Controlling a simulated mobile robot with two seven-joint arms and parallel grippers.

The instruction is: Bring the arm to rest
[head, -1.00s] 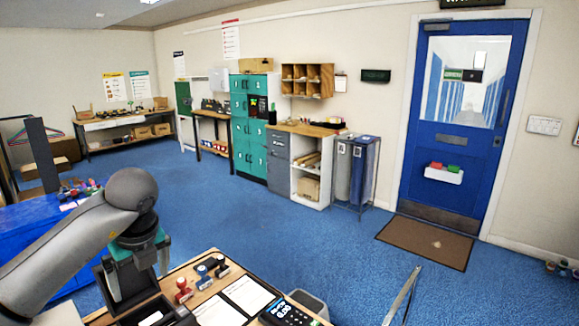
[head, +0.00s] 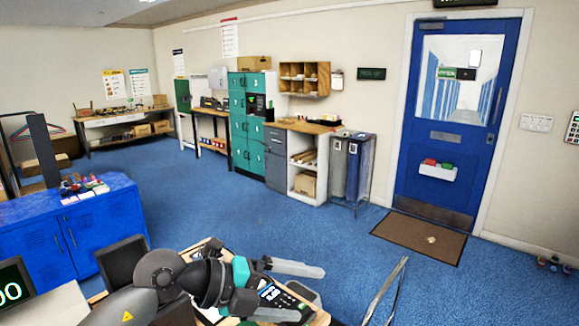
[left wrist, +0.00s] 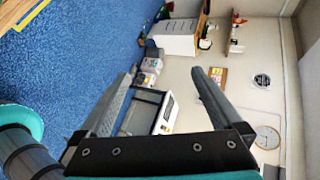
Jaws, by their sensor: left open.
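My left gripper (head: 311,293) is open and empty in the head view. It points to the right, above the desk (head: 318,318) at the bottom of the picture. My left arm comes in from the bottom left and hides much of the desk top. A dark keypad device (head: 275,292) on the desk shows partly between the fingers. In the left wrist view the two fingers (left wrist: 163,76) are spread, with nothing between them but the distant room. My right gripper is not in view.
A blue cabinet (head: 70,245) with small items on top stands at the left. A lit display (head: 12,286) is at the lower left edge. Blue floor (head: 210,190) is free beyond the desk, up to the teal lockers (head: 247,150), the brown mat (head: 420,238) and the blue door (head: 462,120).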

